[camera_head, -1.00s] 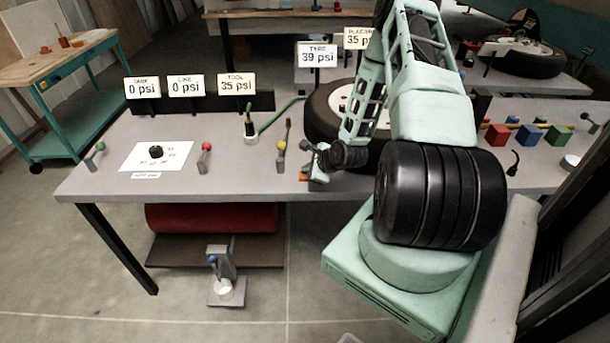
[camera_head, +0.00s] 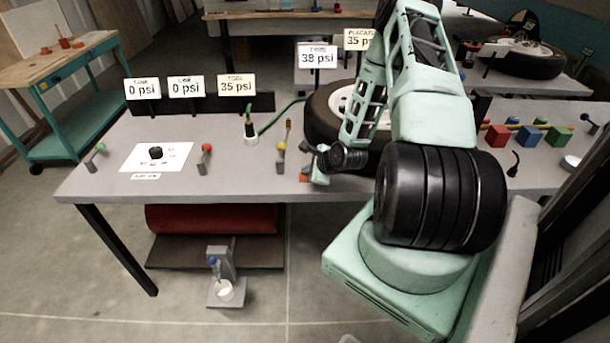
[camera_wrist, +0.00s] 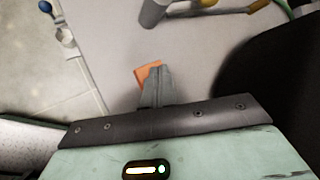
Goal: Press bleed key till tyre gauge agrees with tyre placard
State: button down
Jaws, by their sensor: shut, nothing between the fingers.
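The tyre gauge sign (camera_head: 317,57) reads 38 psi. The tyre placard (camera_head: 358,39) behind it reads 35 psi, its right edge hidden by my arm. The tyre (camera_head: 326,118) lies on the bench, partly hidden by my arm. An orange key (camera_head: 304,177), which looks like the bleed key, is at the bench's front edge. In the wrist view my gripper (camera_wrist: 157,82) is shut, with its fingertips over the orange key (camera_wrist: 143,76) and covering part of it. Whether the fingertips press it down I cannot tell.
On the bench (camera_head: 230,172) are a red-knobbed lever (camera_head: 206,149), a yellow-knobbed lever (camera_head: 281,147) and a dial plate (camera_head: 157,155). Other signs read tank and line 0 psi, tool 35 psi (camera_head: 236,85). Coloured blocks (camera_head: 530,133) stand at right. A green hose (camera_head: 278,117) runs to the tyre.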

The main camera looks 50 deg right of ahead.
aim_at(306, 177)
jog(key=shift+r+p, duration=0.45)
jog(key=shift+r, duration=0.25)
notch_tip(306, 177, up, 5)
jog(key=p, duration=0.4)
jog(key=shift+r, duration=0.1)
dwell(3.3)
jog(key=r+n+y+p, duration=0.1)
jog(key=n, duration=0.6)
jog(key=r+n+y+p, duration=0.1)
jog(key=n, duration=0.7)
jog(key=r+n+y+p, duration=0.1)
jog(key=n, duration=0.6)
jog(key=shift+d+r+n+y, duration=0.2)
jog(key=shift+r+n+y, duration=0.15)
jog(key=shift+n+y, duration=0.05)
jog(key=shift+f, duration=0.15)
